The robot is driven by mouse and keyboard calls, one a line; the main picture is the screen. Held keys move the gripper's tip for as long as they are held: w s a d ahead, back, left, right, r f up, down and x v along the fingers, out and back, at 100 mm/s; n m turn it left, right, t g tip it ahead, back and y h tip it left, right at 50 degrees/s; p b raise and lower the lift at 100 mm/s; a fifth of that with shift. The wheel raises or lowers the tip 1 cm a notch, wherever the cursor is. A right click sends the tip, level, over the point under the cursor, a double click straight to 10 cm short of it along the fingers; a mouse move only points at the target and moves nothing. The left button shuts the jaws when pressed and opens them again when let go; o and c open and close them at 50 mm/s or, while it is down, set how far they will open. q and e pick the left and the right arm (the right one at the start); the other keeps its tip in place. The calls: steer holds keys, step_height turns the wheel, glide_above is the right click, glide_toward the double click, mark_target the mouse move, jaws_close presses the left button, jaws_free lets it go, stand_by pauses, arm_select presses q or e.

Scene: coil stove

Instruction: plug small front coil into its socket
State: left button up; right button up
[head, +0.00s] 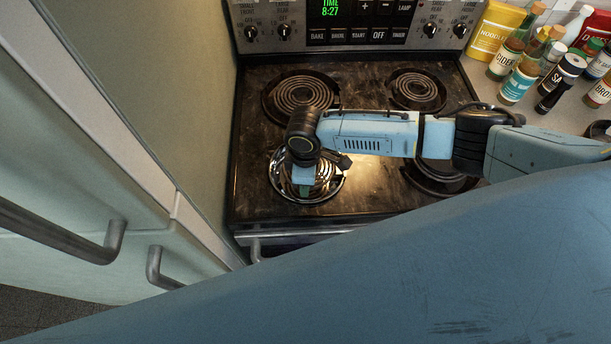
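The front left burner has a shiny chrome drip bowl (334,185) with ring-like curves inside it. My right arm comes in from the right, and its wrist and gripper (304,182) point down over this bowl. They cover its middle and left part, so the socket is hidden. I cannot tell whether the bright rings are the small front coil or only the bowl. The fingertips are too small and covered to show whether they are open, or hold anything. My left gripper is not in view.
Dark coils sit at the back left (302,93) and back right (417,90) of the stovetop (355,88). My arm partly covers the front right burner (440,181). Bottles (517,82) and packets crowd the right counter. A tall panel (170,80) borders the stove's left.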

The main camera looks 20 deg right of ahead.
steer(key=shift+p, duration=0.35)
steer(key=o, duration=1.2)
steer(key=shift+o, duration=0.2)
step_height(320, 180, up, 3)
steer(key=shift+f+p, duration=0.15)
steer(key=shift+p, duration=1)
steer(key=shift+r, duration=2.65)
